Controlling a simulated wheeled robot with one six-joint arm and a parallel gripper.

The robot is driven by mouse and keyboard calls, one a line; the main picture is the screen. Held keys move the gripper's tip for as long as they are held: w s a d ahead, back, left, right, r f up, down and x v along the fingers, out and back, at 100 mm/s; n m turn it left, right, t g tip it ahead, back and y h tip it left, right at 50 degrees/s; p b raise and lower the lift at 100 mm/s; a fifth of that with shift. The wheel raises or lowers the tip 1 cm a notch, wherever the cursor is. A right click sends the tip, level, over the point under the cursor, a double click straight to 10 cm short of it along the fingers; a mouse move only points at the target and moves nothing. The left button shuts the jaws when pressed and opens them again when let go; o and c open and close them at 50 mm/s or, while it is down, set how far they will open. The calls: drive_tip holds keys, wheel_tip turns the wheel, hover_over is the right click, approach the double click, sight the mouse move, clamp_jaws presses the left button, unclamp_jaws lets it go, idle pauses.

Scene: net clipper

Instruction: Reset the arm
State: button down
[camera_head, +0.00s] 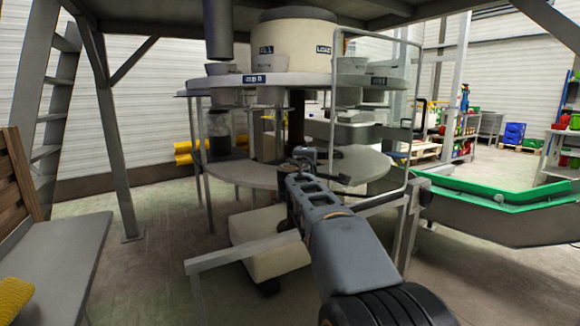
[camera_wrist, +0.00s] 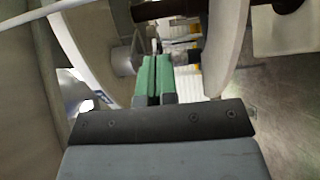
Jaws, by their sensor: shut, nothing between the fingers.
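My arm reaches from the lower right of the head view towards a round two-tier machine. My gripper (camera_head: 312,157) is at its far end, in front of the machine's centre column. In the head view it appears over the lower round table (camera_head: 240,174) and below the upper ring (camera_head: 295,80). In the wrist view my gripper (camera_wrist: 155,68) shows two green fingers closed together, with nothing visible between them. Pale round plates stand on both sides of the fingers there. I cannot tell whether the fingertips touch anything.
A metal guard frame (camera_head: 333,110) and a low rail (camera_head: 222,259) stand close around the arm. A green-edged trough (camera_head: 490,198) is at the right. A grey bench (camera_head: 62,262) and a ladder (camera_head: 48,110) are at the left. Open floor (camera_head: 150,270) lies between bench and machine.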

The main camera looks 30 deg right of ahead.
drive_tip(key=s+a+r+m+g+y+p, duration=0.2)
drive_tip(key=s+a+m+g+y+p, duration=0.2)
drive_tip(key=s+a+p, duration=0.7)
drive_tip(key=s+a+r+m+g+y+p, duration=0.3)
drive_tip(key=s+a+m+g+y+p, duration=0.2)
drive_tip(key=p, duration=2)
drive_tip(key=s+a+y, duration=0.3)
drive_tip(key=s+a, duration=0.4)
drive_tip(key=s, duration=0.2)
drive_tip(key=shift+a+r+y+p, duration=0.3)
drive_tip(key=shift+r+y+p, duration=0.05)
drive_tip(key=shift+y, duration=0.05)
